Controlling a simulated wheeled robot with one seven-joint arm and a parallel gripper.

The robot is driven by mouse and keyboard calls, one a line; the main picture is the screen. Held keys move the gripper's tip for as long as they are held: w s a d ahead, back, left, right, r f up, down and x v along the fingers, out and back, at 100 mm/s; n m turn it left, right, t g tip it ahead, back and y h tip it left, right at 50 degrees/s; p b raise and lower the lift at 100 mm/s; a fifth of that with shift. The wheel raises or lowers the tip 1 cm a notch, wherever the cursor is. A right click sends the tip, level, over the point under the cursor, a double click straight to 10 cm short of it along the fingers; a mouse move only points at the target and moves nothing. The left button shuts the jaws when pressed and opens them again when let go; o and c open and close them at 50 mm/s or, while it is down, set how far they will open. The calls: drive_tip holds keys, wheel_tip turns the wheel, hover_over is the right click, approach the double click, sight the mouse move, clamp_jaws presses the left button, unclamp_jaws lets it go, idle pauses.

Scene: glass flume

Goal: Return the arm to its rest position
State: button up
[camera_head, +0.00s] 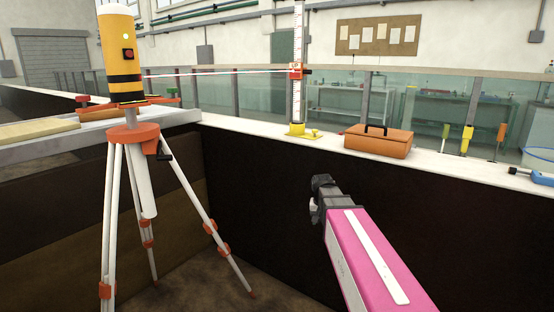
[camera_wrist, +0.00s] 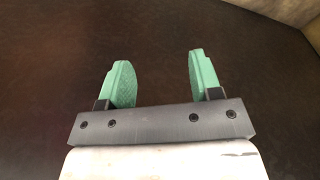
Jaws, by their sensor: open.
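My arm (camera_head: 370,262) reaches in from the lower right of the head view, a pink link with a white strip. Its dark end stands in front of the black wall, below the white ledge. The fingers cannot be made out in the head view. In the wrist view my gripper (camera_wrist: 158,82) shows two green fingers standing well apart on a grey bar. Nothing is between them.
A yellow laser level (camera_head: 118,50) stands on a white tripod (camera_head: 145,180) at the left. On the white ledge (camera_head: 235,124) are a measuring staff (camera_head: 298,60), an orange case (camera_head: 378,143) and a blue-handled tool (camera_head: 530,174). Glass panels (camera_head: 340,97) rise behind. Floor shows between tripod and wall.

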drive_tip(key=s+f+n+g+y, duration=0.1)
drive_tip(key=s+f+n, duration=0.1)
drive_tip(key=s+f, duration=1)
drive_tip(key=s, duration=0.3)
drive_tip(key=shift+s+d+f+n, duration=0.25)
drive_tip(key=shift+s+f+n, duration=0.05)
drive_tip(key=shift+s, duration=0.1)
drive_tip(key=shift+s, duration=0.1)
idle(0.9)
